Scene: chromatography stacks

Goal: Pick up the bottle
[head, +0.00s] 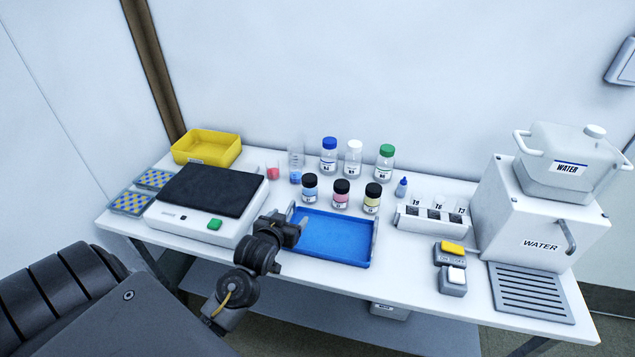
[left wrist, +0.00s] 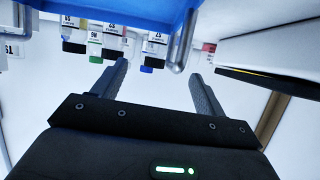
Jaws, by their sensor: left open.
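Several labelled bottles stand upright on the bench. In the back row are a blue-capped bottle (head: 328,160), a white-capped bottle (head: 352,160) and a green-capped bottle (head: 385,165). In front are black-capped bottles with blue (head: 310,188), pink (head: 341,196) and yellow (head: 371,199) contents. A small blue dropper bottle (head: 402,188) stands to their right. My left gripper (head: 298,226) is open and empty at the left edge of the blue tray, in front of the bottles. In the left wrist view its fingers (left wrist: 157,75) are apart, with bottles upside down beyond them. My right gripper is out of view.
The blue tray (head: 330,239) looks empty. A yellow bin (head: 207,148), a beaker (head: 296,165), a rack (head: 432,219) and a water tank (head: 535,215) also stand on the bench.

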